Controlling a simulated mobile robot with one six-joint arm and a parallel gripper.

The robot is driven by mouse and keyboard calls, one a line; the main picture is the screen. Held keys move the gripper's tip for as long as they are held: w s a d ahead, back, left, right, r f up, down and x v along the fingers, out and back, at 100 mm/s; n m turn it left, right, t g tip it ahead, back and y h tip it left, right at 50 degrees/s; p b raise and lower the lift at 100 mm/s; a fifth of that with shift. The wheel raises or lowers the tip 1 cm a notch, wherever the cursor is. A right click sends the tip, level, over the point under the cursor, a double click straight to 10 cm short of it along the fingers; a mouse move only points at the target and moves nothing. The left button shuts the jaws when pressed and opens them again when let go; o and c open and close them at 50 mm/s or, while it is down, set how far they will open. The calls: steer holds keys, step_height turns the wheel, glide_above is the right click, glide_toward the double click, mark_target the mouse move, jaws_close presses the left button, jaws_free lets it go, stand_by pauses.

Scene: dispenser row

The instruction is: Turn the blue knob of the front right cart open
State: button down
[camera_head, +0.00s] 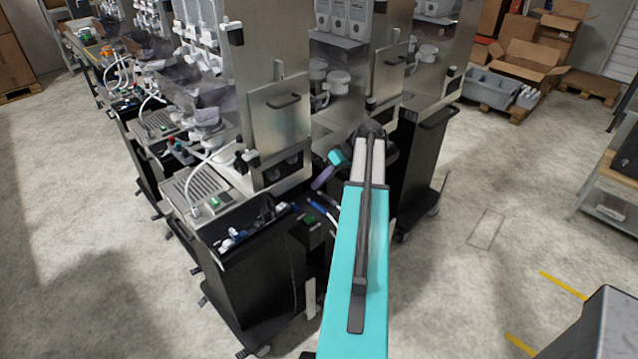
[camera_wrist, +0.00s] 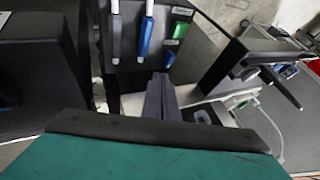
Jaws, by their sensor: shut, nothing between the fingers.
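The front cart (camera_head: 255,265) is black, with a steel upper part. Blue-and-white stick-like tools (camera_head: 322,210) lie on its right side, and they show at the top of the wrist view (camera_wrist: 145,40). A small blue part (camera_wrist: 169,60) sits under a green label in the wrist view; I cannot tell whether it is the knob. I cannot pick out the blue knob for certain in either view. My gripper (camera_head: 323,178) has purple fingers, shut and empty, above the cart's right side. In the wrist view its fingertips (camera_wrist: 160,80) are close below the blue tools.
More dispenser carts (camera_head: 145,130) stand in a row at the back left. Another steel cart (camera_head: 415,165) stands behind my arm. Cardboard boxes (camera_head: 525,65) and a grey bin (camera_head: 490,88) are at the back right. The floor on the right is mostly clear.

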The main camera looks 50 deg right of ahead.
mark_target(295, 208)
steer(key=shift+s+f+m+b, duration=0.2)
steer(key=shift+m+b, duration=0.1)
steer(key=shift+b, duration=1.05)
steer(key=shift+r+b, duration=0.25)
steer(key=shift+b, duration=0.1)
steer(key=shift+w+a+f, duration=0.1)
steer(key=shift+d+p+x, duration=0.2)
steer(key=shift+p+x, duration=1.3)
steer(key=shift+x, duration=3.35)
steer(key=shift+d, duration=0.1)
